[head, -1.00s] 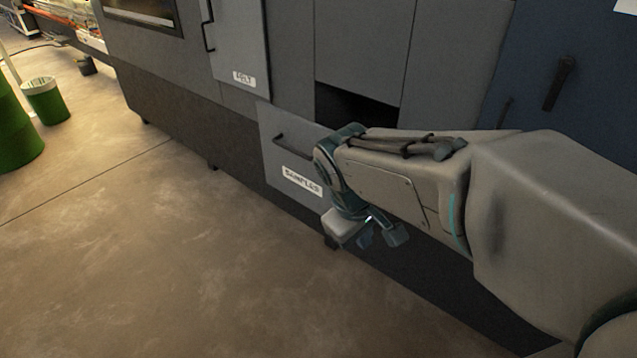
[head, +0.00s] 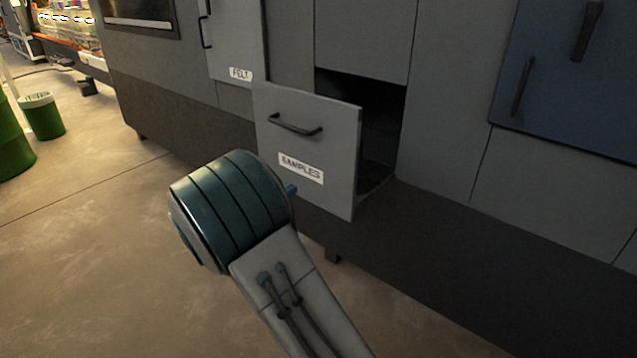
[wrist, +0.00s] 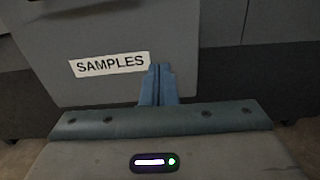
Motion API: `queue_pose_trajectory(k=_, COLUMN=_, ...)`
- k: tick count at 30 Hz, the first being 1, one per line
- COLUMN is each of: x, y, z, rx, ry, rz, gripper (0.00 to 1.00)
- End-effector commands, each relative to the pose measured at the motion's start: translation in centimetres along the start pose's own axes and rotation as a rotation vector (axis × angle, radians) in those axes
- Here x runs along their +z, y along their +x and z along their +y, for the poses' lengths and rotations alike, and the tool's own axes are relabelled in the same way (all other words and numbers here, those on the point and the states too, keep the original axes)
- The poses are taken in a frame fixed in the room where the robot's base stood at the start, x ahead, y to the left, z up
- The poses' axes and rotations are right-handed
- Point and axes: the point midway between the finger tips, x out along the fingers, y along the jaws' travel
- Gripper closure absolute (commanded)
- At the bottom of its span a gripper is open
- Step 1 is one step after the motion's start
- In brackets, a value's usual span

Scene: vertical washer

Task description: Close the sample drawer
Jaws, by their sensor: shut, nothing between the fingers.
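The sample drawer (head: 308,143) is a grey front with a dark bar handle (head: 295,124) and a white "SAMPLES" label (head: 301,168). It stands out from the machine, with a dark opening behind it. In the wrist view the drawer front (wrist: 110,35) fills the upper left, with its label at left of centre. My gripper (wrist: 159,72) is shut and empty, its blue fingers pointing at the drawer front just right of the label. I cannot tell whether the fingertips touch it.
The grey machine has a "FELT" door (head: 238,45) at upper left of the drawer and a blue panel (head: 570,75) at right. Open floor (head: 90,270) lies at left. Green bins (head: 42,117) stand at far left.

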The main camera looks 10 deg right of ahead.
Motion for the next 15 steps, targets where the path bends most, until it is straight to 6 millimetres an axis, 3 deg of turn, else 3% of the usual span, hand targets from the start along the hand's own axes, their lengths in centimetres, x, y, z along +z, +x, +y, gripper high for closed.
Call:
queue_pose_trajectory(k=5, x=-0.2, y=1.0, z=0.6, rx=0.014, ry=-0.016, rz=-0.019, gripper=1.00)
queue_pose_trajectory(k=15, x=-0.2, y=7.8, z=0.5, rx=0.010, ry=-0.014, rz=-0.017, gripper=1.00)
